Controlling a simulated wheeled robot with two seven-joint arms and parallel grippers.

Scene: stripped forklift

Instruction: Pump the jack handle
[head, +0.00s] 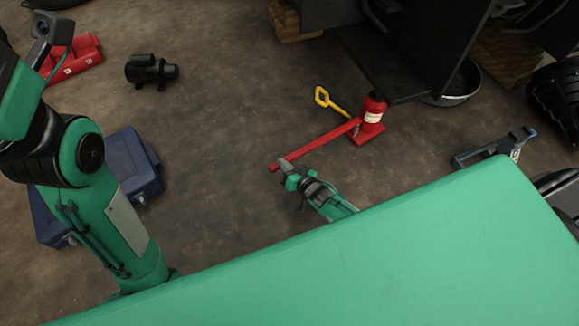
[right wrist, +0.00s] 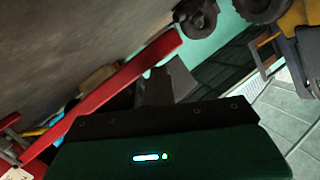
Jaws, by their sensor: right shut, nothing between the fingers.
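The red bottle jack (head: 371,116) stands upright on the floor with its base below a dark overhanging metal part. Its long red handle (head: 318,145) slopes from the jack down to the left. My right gripper (head: 285,167) is shut and empty, close to the handle's free end. In the right wrist view the handle (right wrist: 110,90) runs diagonally just left of the shut fingers (right wrist: 163,82). I cannot tell whether they touch it. My left arm (head: 100,190) stands at the left, but its fingers do not show.
A yellow-handled tool (head: 328,102) lies behind the jack handle. A dark blue case (head: 130,172) sits behind my left arm. A black device (head: 150,70) and a red case (head: 75,58) lie at the back left. A blue-grey tool (head: 492,147) lies at right. The floor between is clear.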

